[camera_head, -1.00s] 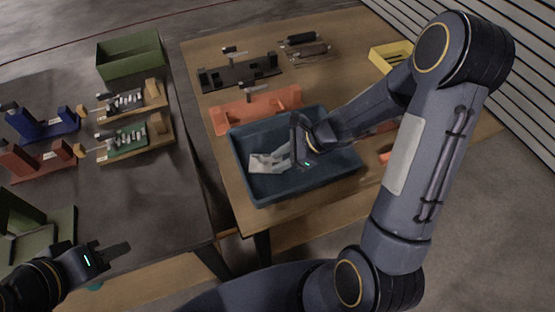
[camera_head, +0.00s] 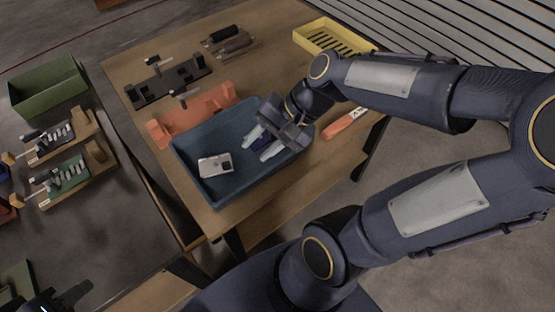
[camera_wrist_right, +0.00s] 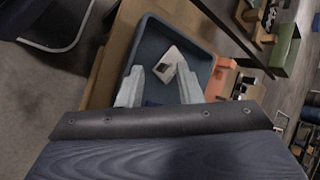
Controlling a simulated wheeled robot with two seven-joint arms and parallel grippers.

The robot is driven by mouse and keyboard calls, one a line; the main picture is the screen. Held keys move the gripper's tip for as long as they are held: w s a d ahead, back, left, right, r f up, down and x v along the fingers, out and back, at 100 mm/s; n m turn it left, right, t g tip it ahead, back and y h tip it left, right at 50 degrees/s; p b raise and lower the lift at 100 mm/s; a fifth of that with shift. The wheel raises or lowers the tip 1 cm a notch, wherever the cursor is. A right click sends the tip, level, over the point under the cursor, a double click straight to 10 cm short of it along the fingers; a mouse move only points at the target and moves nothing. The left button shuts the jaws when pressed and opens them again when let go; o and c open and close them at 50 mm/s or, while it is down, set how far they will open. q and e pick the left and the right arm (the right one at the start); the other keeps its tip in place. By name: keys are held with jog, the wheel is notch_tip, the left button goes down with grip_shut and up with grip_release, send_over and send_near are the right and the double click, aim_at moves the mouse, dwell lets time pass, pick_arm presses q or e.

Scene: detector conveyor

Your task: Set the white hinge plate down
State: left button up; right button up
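The white hinge plate (camera_head: 216,166) lies in the blue bin (camera_head: 205,196), towards its left end, with a dark patch on its upper face. The plate also shows in the right wrist view (camera_wrist_right: 171,62), just beyond the fingertips. My right gripper (camera_head: 257,144) is over the right part of the bin, with its two pale fingers spread and nothing between them. It is apart from the plate, to its right. In the wrist view the right gripper (camera_wrist_right: 158,76) is clearly open. My left gripper (camera_head: 73,295) is at the bottom left corner, partly cut off; its opening is unclear.
An orange fixture (camera_head: 192,115) stands right behind the bin, with a black fixture (camera_head: 169,84) further back. A yellow tray (camera_head: 334,38) is at the far right, and an orange-handled tool (camera_head: 346,122) lies right of the bin. A green box (camera_head: 48,87) stands on the left table.

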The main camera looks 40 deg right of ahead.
jog(key=s+r+n+t+h, duration=0.1)
jog(key=s+n+t+h, duration=0.1)
jog(key=s+n, duration=0.5)
jog(key=shift+n+h, duration=0.5)
jog(key=shift+n, duration=0.6)
jog(key=shift+s+a+r, duration=0.1)
